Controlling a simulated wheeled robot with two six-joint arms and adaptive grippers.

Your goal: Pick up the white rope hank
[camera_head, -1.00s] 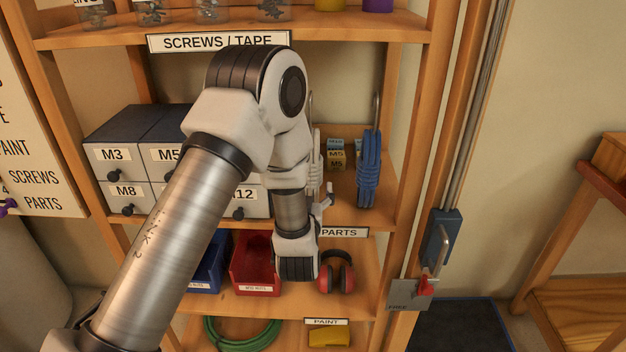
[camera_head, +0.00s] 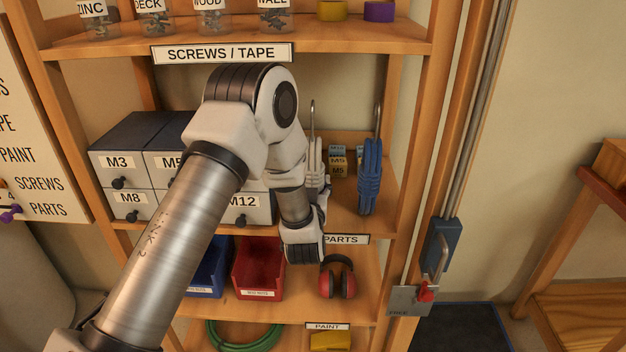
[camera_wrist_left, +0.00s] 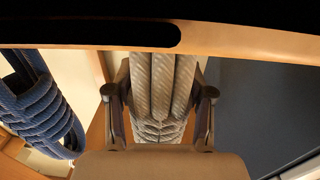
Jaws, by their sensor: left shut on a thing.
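The white rope hank (camera_head: 316,158) hangs by a metal hook (camera_head: 312,112) in the shelf bay under the SCREWS / TAPE sign, right of the grey drawers. Its lower part is hidden behind my left wrist in the head view. In the left wrist view the white hank (camera_wrist_left: 160,88) runs between the two fingers. My left gripper (camera_wrist_left: 160,100) is shut on it, one finger on each side. I cannot tell whether the hank still bears on its hook. My right gripper is in no view.
A blue rope hank (camera_head: 370,175) hangs close on the right; it also shows in the left wrist view (camera_wrist_left: 38,105). Small boxes (camera_head: 338,160) sit between the hanks. Drawers (camera_head: 130,165) stand left. Red ear muffs (camera_head: 326,284) and a red bin (camera_head: 258,268) are below.

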